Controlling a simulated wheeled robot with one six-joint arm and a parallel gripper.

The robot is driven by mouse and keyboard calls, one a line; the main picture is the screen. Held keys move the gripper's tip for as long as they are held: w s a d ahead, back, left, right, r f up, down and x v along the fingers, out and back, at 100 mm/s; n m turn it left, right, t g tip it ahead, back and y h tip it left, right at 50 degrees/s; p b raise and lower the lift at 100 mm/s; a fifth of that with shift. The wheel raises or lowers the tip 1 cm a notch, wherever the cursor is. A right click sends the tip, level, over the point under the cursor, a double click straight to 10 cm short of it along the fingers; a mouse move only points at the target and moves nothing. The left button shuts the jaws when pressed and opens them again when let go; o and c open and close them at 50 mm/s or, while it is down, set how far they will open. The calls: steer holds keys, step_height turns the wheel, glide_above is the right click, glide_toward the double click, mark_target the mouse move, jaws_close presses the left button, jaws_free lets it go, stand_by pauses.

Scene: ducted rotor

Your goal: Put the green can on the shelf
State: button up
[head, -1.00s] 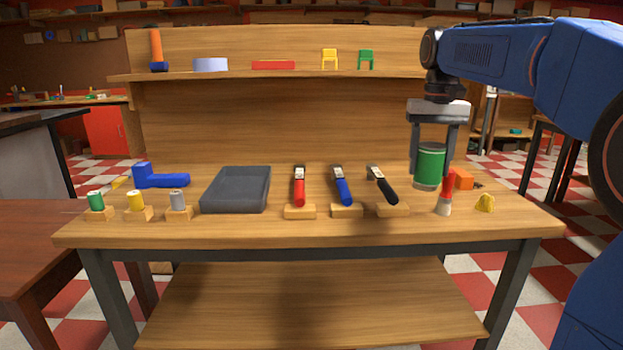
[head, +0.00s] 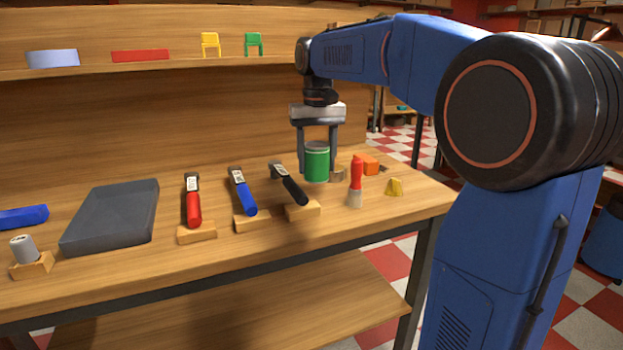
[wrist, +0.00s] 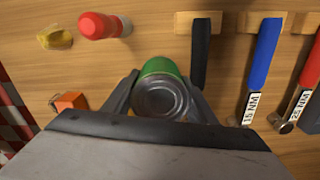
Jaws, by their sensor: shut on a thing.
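The green can (head: 316,163) is upright between the two fingers of my gripper (head: 318,150), at the right part of the workbench. My gripper is shut on it. In the wrist view the can (wrist: 160,92) shows its silver end, with a finger on each side. I cannot tell for sure whether it is clear of the bench top. The shelf (head: 130,68) runs along the back panel above the bench, to the left of my gripper. It holds a pale blue block, a red bar, a yellow chair and a green chair.
Torque wrenches with red (head: 193,208), blue (head: 243,197) and black (head: 291,189) handles rest on wooden blocks left of the can. A red-handled tool (head: 356,178), a yellow piece (head: 394,187) and an orange block (head: 367,165) are at the right. A dark tray (head: 112,215) lies further left.

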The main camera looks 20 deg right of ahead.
mark_target(317, 178)
steer(key=shift+f, duration=2.4)
steer(key=shift+f, duration=0.1)
steer(key=o, duration=1)
